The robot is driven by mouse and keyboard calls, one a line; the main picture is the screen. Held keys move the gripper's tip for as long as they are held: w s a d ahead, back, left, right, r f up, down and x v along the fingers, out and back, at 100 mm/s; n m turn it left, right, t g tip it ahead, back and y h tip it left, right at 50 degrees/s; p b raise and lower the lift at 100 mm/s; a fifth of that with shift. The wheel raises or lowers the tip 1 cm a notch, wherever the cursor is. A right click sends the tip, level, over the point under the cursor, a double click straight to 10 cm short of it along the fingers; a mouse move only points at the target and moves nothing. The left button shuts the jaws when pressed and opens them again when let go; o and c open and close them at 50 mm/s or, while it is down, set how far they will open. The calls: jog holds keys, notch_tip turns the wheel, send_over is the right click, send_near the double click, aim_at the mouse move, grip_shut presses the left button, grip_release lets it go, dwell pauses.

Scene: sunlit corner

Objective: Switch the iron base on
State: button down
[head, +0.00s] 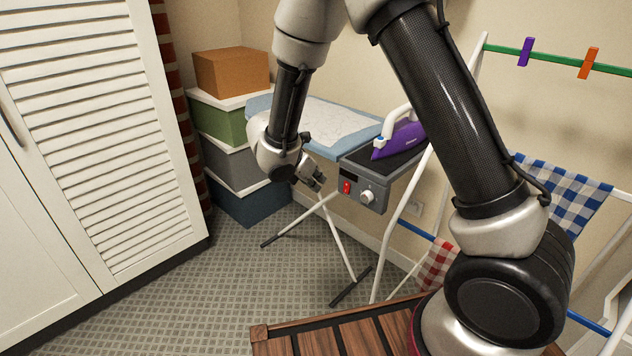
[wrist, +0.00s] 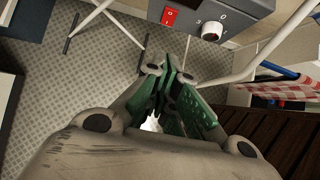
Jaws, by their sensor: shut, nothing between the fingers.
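The iron base (head: 380,181) is a grey box at the right end of the ironing board. Its front has a red switch (head: 347,187) and a white round knob (head: 367,196). The purple iron (head: 402,138) rests on its dark top. In the wrist view the red switch (wrist: 169,16) and the knob (wrist: 212,31) show at the top edge. I cannot tell the switch's position. My gripper (head: 319,183) is in front of the base, just left of the switch and apart from it. In the wrist view my gripper (wrist: 166,72) is shut and empty, below the switch.
The ironing board (head: 330,118) stands on white legs. Stacked boxes (head: 228,125) stand behind it on the left. A white louvred cabinet (head: 90,130) fills the left side. A drying rack with a blue checked cloth (head: 565,197) stands right.

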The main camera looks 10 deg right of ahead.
aim_at(346, 187)
jog(key=shift+s+a+f, duration=0.15)
jog(key=shift+s+f, duration=0.05)
jog(key=shift+f, duration=0.45)
jog(key=w+d+r+x, duration=0.1)
jog(key=x, duration=1.2)
jog(key=shift+d+r, duration=0.4)
